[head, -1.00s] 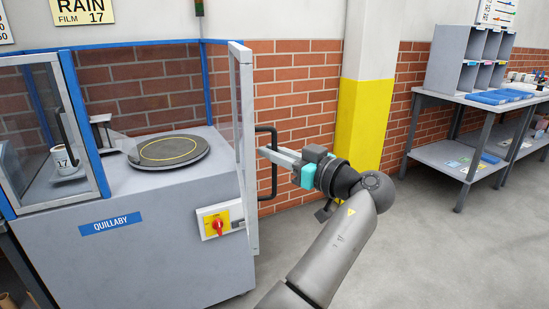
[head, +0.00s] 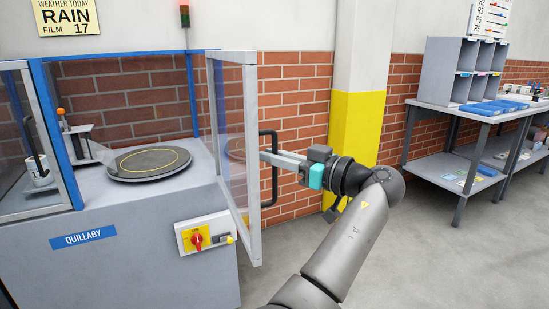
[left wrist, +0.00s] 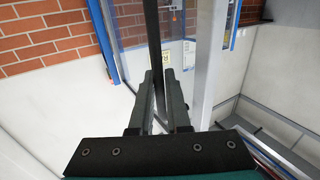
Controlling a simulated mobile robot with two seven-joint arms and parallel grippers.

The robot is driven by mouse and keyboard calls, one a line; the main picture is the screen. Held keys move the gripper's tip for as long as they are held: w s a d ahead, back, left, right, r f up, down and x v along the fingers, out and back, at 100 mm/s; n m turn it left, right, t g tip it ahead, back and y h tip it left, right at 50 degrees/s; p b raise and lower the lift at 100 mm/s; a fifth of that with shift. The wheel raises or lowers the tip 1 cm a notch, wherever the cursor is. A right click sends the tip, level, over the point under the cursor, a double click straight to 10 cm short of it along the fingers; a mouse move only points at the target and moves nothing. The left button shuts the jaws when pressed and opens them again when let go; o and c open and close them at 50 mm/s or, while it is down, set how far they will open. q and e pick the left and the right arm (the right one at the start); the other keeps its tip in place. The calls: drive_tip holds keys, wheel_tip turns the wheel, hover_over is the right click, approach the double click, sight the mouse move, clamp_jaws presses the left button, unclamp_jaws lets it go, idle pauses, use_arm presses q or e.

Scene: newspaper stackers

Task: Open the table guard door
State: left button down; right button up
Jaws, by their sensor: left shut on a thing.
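The guard door (head: 252,130) is a clear panel in a pale metal frame on the right side of the grey Quillaby table (head: 130,270). It stands swung out from the table, leaving the front open before the round plate (head: 149,162). Its black upright handle (head: 274,185) is on the door's right face. My left gripper (head: 266,156) is shut on the handle from the right. In the left wrist view, the fingers (left wrist: 163,85) close around the dark handle bar (left wrist: 151,35), beside the door frame (left wrist: 208,55). My right gripper is not in view.
A red rotary switch (head: 196,239) on a yellow plate sits on the table front below the door. A yellow-and-white pillar (head: 356,130) stands behind my arm. A shelf table (head: 440,100) is at the right. Grey floor is clear between them.

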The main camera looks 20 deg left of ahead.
use_arm(q)
drive_tip(key=c, duration=0.9)
unclamp_jaws()
drive_tip(key=d+b, duration=0.1)
drive_tip(key=d, duration=0.3)
drive_tip(key=s+d+b, duration=0.1)
drive_tip(key=d, duration=0.3)
drive_tip(key=s+d+b, duration=0.1)
drive_tip(key=d, duration=0.3)
drive_tip(key=shift+s, duration=0.15)
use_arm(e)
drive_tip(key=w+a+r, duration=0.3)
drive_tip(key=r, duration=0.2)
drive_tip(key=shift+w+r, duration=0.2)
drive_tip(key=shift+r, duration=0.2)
use_arm(q)
drive_tip(key=shift+a, duration=0.1)
